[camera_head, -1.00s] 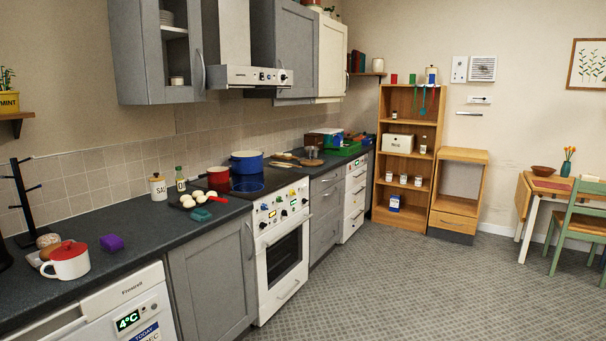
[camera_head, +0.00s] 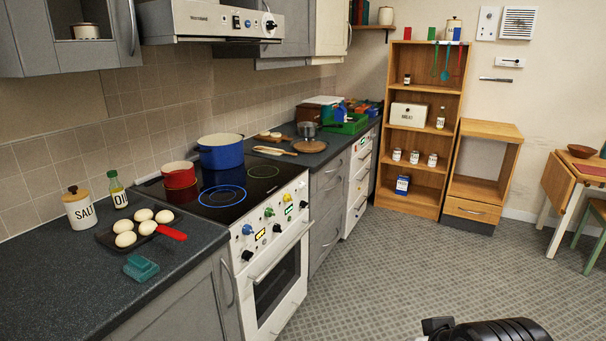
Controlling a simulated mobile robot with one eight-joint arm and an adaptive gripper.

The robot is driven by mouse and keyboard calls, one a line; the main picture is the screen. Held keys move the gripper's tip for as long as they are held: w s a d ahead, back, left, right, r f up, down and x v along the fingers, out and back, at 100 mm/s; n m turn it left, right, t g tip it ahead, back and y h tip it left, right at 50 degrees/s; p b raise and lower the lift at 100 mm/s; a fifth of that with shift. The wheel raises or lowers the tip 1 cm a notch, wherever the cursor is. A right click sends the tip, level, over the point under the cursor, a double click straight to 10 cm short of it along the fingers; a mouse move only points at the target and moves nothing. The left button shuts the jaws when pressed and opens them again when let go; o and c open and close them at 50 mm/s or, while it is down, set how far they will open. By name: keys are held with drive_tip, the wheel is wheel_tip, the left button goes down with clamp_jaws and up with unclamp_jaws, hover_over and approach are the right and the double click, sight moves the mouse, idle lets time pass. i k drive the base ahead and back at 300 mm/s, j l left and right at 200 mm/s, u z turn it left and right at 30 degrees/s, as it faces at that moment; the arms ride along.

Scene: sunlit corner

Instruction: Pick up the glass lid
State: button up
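I cannot make out a glass lid for sure. A small round brownish disc (camera_head: 310,146) lies on the far counter, in front of a small grey pot (camera_head: 307,130); it is too small to tell whether it is a lid, a board or both. Black parts that look like my gripper (camera_head: 480,329) show at the bottom edge, cut off by the frame. Its fingertips do not show clearly, and it is far from the counter, over the floor side.
A hob holds a blue pot (camera_head: 221,152) and a red pot (camera_head: 180,180). A pan of eggs (camera_head: 141,228), a salt jar (camera_head: 79,208), an oil bottle (camera_head: 117,191) and a teal object (camera_head: 141,268) stand nearer. Wooden shelves (camera_head: 413,170) stand at the back. The floor is clear.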

sight(309, 144)
drive_tip(key=i+l+z, duration=0.25)
drive_tip(key=i, duration=0.5)
drive_tip(key=i+j+z, duration=0.2)
drive_tip(key=i, duration=0.55)
drive_tip(key=i+z, duration=0.25)
drive_tip(key=i, duration=0.5)
drive_tip(key=i+j+u, duration=0.2)
drive_tip(key=i+u, duration=0.75)
drive_tip(key=i, duration=0.15)
drive_tip(key=i+l+u, duration=0.15)
drive_tip(key=i+u, duration=0.35)
